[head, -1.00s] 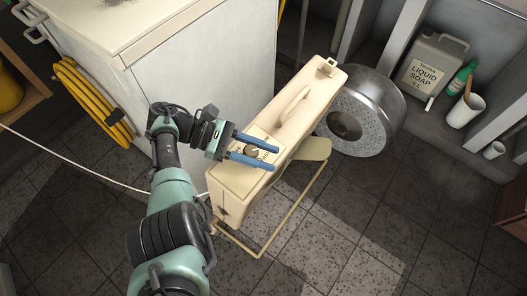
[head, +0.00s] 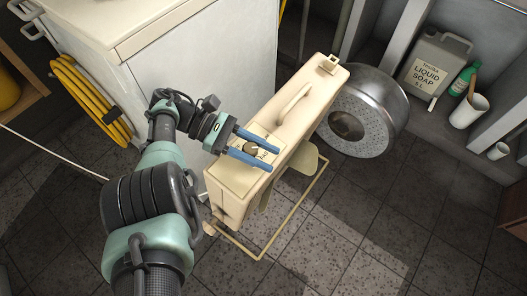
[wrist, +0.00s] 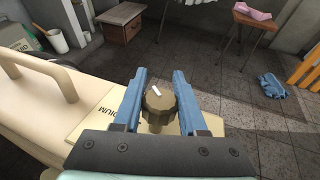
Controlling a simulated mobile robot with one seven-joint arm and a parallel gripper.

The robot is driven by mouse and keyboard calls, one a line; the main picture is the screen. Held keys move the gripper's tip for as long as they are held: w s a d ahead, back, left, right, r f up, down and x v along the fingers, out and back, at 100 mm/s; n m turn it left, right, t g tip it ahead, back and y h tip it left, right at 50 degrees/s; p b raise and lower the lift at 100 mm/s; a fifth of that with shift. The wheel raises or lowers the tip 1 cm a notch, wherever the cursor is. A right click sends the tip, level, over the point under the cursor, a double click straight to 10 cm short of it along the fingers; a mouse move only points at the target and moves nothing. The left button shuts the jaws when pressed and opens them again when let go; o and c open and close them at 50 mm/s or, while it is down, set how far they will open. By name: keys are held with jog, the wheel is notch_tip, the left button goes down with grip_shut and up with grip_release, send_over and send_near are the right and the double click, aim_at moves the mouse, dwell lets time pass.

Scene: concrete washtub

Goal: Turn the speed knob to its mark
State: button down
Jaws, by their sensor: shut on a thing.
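The speed knob (wrist: 158,106) is a dark brown ridged dial with a white pointer line on its top. It sits on a pale label plate (wrist: 92,130) on the cream machine (head: 290,112). The plate carries dark lettering; "DIUM" is readable in the wrist view, and the rest is covered. My gripper (head: 262,151) reaches over the plate from the left, its blue fingers on both sides of the knob (head: 250,149). In the wrist view the fingers are shut on the knob. The pointer line slants toward the upper left there. I cannot tell which mark it meets.
A cream handle (head: 294,102) rises from the machine top beyond the knob. A metal drum (head: 385,105) stands to the right. A white cabinet (head: 215,70) is close behind my arm, with a coiled yellow hose (head: 85,95) on its side.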

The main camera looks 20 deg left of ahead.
jog(key=shift+c, duration=2.3)
grip_release()
jog(key=shift+s+a+f, duration=0.1)
notch_tip(320, 180, up, 10)
jog(key=p, duration=1)
